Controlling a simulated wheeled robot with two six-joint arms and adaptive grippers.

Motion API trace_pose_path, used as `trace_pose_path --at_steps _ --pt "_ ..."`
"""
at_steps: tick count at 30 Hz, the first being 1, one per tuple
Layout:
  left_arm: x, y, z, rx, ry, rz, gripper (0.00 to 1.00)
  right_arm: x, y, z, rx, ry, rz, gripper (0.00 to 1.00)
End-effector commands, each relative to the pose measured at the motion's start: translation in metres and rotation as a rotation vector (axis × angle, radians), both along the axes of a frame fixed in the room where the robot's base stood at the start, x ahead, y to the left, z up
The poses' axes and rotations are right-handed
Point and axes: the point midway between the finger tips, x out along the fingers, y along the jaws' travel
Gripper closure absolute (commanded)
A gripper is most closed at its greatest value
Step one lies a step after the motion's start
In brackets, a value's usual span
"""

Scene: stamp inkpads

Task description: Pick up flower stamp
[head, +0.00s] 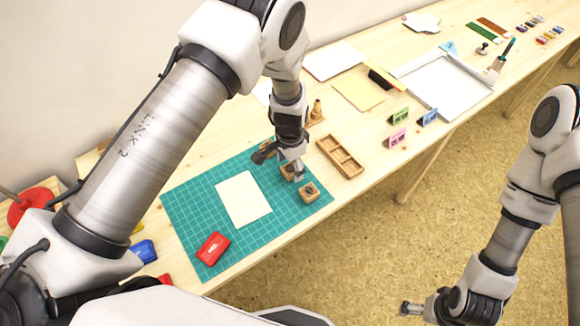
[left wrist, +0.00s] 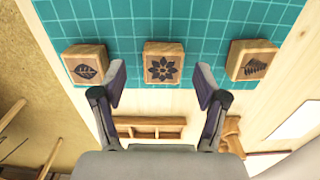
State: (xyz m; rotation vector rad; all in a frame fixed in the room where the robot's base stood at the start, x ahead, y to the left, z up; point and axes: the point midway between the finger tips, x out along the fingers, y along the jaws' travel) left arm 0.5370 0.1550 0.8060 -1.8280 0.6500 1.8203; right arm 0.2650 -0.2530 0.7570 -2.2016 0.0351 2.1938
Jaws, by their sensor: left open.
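The flower stamp (left wrist: 163,62) is a wooden block with a dark flower on its upper face, on the green cutting mat (left wrist: 206,10). It is the middle of three blocks in the left wrist view, between a leaf stamp (left wrist: 86,66) and a fern stamp (left wrist: 252,62). My left gripper (left wrist: 161,82) is open and empty, its fingers spread to either side of the flower stamp's near edge. In the head view the left gripper (head: 280,167) hangs over the mat and partly hides the blocks. My right gripper (head: 410,308) is low at the right, off the table; its jaws are unclear.
A blank cream card (head: 243,199) and a red inkpad (head: 213,248) lie on the mat. An empty divided wooden tray (head: 340,157) lies just right of it. Green, pink and blue small items (head: 398,137) stand farther right, beside a white paper trimmer (head: 445,84).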

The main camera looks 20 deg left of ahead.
Motion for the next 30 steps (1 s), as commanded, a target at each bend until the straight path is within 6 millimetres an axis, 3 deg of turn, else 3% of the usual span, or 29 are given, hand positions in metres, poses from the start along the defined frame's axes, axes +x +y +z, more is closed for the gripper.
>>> trace_pose_path --at_steps 4,10,11,15,30 --pt "0.000 0.000 -0.019 -0.001 0.001 0.000 0.27 0.000 0.000 0.003 0.000 -0.001 0.000 0.00" --pt "0.000 0.000 -0.021 0.000 0.000 -0.001 0.27 0.000 0.000 0.003 0.000 -0.001 0.000 0.00" --pt "0.000 0.000 -0.021 0.000 0.000 -0.001 0.34 0.000 0.000 0.003 0.000 -0.001 0.000 0.00" --pt "0.000 0.000 -0.021 0.000 0.000 -0.001 0.84 0.000 0.000 0.003 0.000 -0.001 0.000 0.00" --pt "0.001 0.001 -0.016 0.000 -0.001 0.001 0.84 0.000 0.000 0.007 0.000 -0.001 0.000 0.00"
